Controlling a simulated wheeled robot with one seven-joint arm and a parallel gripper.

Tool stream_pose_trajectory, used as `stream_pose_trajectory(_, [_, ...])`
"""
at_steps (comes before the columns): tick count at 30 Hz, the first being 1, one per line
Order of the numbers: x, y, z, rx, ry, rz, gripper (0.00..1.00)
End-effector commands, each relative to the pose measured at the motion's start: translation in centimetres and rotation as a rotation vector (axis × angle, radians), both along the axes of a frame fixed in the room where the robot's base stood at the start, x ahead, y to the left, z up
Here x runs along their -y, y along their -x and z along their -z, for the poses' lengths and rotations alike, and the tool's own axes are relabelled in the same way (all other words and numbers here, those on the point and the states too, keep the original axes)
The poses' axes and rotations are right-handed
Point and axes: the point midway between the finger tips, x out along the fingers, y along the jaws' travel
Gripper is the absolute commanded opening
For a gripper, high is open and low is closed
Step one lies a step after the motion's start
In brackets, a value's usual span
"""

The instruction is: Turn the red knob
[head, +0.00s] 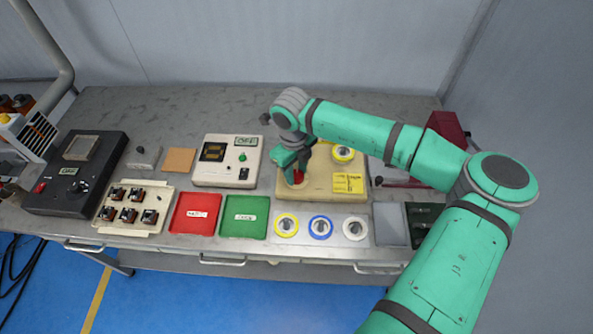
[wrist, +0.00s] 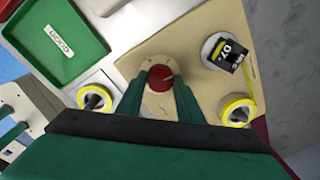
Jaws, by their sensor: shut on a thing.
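The red knob (wrist: 159,78) is round with a dark line on its top. It stands on the tan base plate (wrist: 196,92), which also shows in the head view (head: 320,192). In the wrist view my gripper (wrist: 160,80) has its two dark green fingers on either side of the knob, shut on it. In the head view my gripper (head: 293,176) reaches down onto the tan plate, and only part of the red knob (head: 298,177) shows beside the fingers.
A yellow-ringed spool (head: 343,153) and a yellow note (head: 348,183) are on the tan plate. A green tray (head: 245,231), a red tray (head: 195,229) and a panel with three ringed spools (head: 320,238) lie in front. A white display box (head: 227,178) stands to the left.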

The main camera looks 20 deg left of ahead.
Motion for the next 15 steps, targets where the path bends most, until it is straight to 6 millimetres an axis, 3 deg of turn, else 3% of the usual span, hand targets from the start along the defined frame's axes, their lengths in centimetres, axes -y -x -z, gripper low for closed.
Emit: stream_pose_trajectory(15, [0.01,-0.07,-0.03,0.001,0.003,0.349,0.11])
